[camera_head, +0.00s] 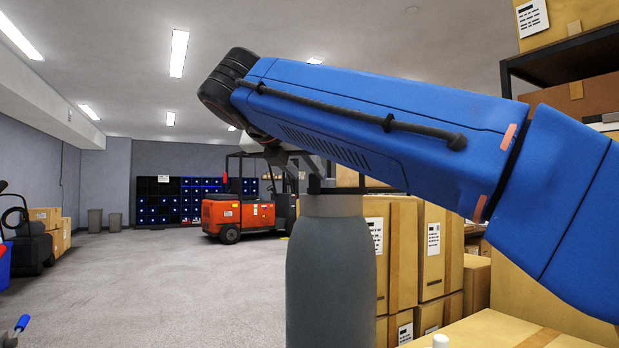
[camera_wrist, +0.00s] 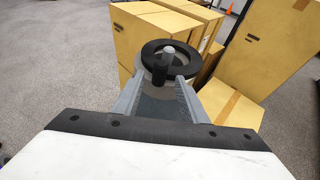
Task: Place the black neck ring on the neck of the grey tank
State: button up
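The grey tank (camera_head: 330,275) stands upright in the middle of the head view, with a lighter grey neck (camera_head: 332,206). The black neck ring (camera_wrist: 191,58) shows in the wrist view at the far end of my fingers. A slim post with a light grey cap (camera_wrist: 168,51) shows through its opening. In the head view the ring shows nearly edge-on as a thin dark band at the neck's top; I cannot tell whether it rests there. My gripper (camera_wrist: 162,77) has its fingertips at either side of the ring's near part and appears shut on it. My arm partly hides this.
Cardboard boxes (camera_head: 432,250) stand close behind and right of the tank. A box top (camera_head: 490,332) lies at the lower right. An orange forklift (camera_head: 238,213) is further back. The floor (camera_head: 170,285) left of the tank is open.

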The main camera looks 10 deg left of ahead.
jog(key=v, duration=0.7)
jog(key=shift+s+r, duration=0.15)
jog(key=shift+s, duration=0.15)
jog(key=d+f+m+g, duration=0.6)
jog(key=d+f+m, duration=0.8)
jog(key=d+f, duration=1.3)
jog(key=s+d+f+m+y, duration=0.1)
jog(key=s+d+f+m, duration=0.3)
jog(key=f, duration=0.5)
jog(key=s+d+f+m+g+y, duration=0.1)
jog(key=s+d+f+m, duration=0.3)
jog(key=s+f+m, duration=0.4)
jog(key=s+d+f+m+g+y, duration=0.1)
jog(key=s+d+f+m, duration=0.3)
jog(key=s+f+m, duration=0.3)
notch_tip(320, 180, down, 5)
jog(key=shift+s+d+f+y, duration=0.25)
jog(key=shift+s+y, duration=0.05)
jog(key=shift+s, duration=0.3)
jog(key=shift+o, duration=0.5)
